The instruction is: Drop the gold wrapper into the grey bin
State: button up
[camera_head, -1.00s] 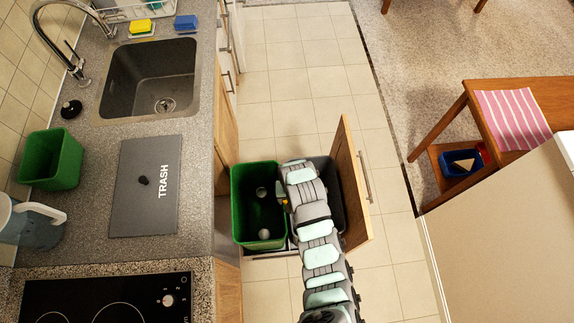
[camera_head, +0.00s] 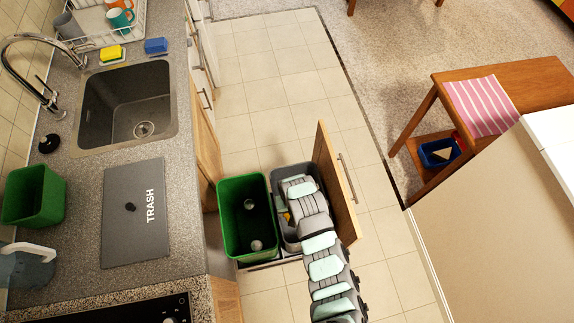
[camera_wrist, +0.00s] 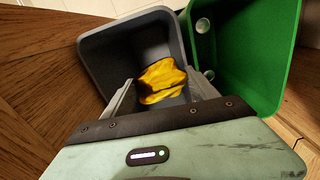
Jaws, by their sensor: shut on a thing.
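The crumpled gold wrapper (camera_wrist: 162,80) is held between the fingers of my gripper (camera_wrist: 160,92). In the wrist view it shows over the opening of the grey bin (camera_wrist: 95,45), with the bin's inner walls around it. In the head view the grey bin (camera_head: 318,172) stands in the pulled-out drawer, and my arm covers much of it. My gripper is mostly hidden there, and a bit of yellow (camera_head: 284,215) shows beside it. I cannot tell how deep the wrapper is relative to the rim.
A green bin (camera_head: 224,215) with two small pale round things stands directly left of the grey bin. The open wooden drawer front (camera_head: 338,190) rises close on the right. The counter with a grey TRASH lid (camera_head: 120,235) is at the left.

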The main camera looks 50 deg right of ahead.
jog(key=s, duration=0.1)
jog(key=s+d+p, duration=0.1)
jog(key=s, duration=0.1)
jog(key=s+d+p, duration=0.1)
jog(key=s, duration=0.1)
jog(key=shift+d, duration=0.25)
dwell(0.4)
jog(key=o, duration=1.4)
jog(key=shift+c, duration=0.2)
